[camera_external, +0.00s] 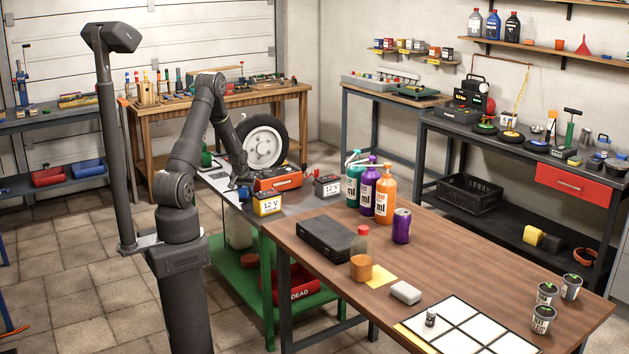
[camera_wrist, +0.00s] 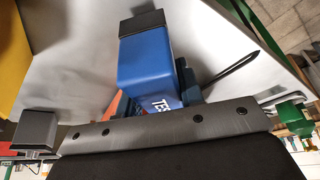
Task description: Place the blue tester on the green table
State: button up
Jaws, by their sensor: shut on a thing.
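The blue tester (camera_wrist: 155,62) is a blue block with white lettering, only partly readable, in front of the metal bar of my gripper in the wrist view. My gripper (camera_external: 240,185) is shut on the tester, low over the pale top of the green table. The green table (camera_external: 268,305) has green legs and a lower shelf. In the external view the tester is mostly hidden by my gripper and small. A dark, thin pointed piece shows beside the tester in the wrist view. I cannot tell whether the tester touches the tabletop.
A yellow 12 V battery (camera_external: 267,204), a dark 12 V battery (camera_external: 328,186), an orange-red device (camera_external: 279,181) and a wheel (camera_external: 264,143) crowd around my gripper. The brown table (camera_external: 450,255) adjoins at the right, with bottles (camera_external: 387,194) and a black case (camera_external: 325,239).

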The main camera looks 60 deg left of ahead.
jog(key=shift+f, duration=0.55)
jog(key=o, duration=1.3)
jog(key=shift+c, duration=0.2)
jog(key=v, duration=1.7)
jog(key=shift+r, duration=0.2)
jog(key=shift+f, duration=0.1)
jog(key=x, duration=1.7)
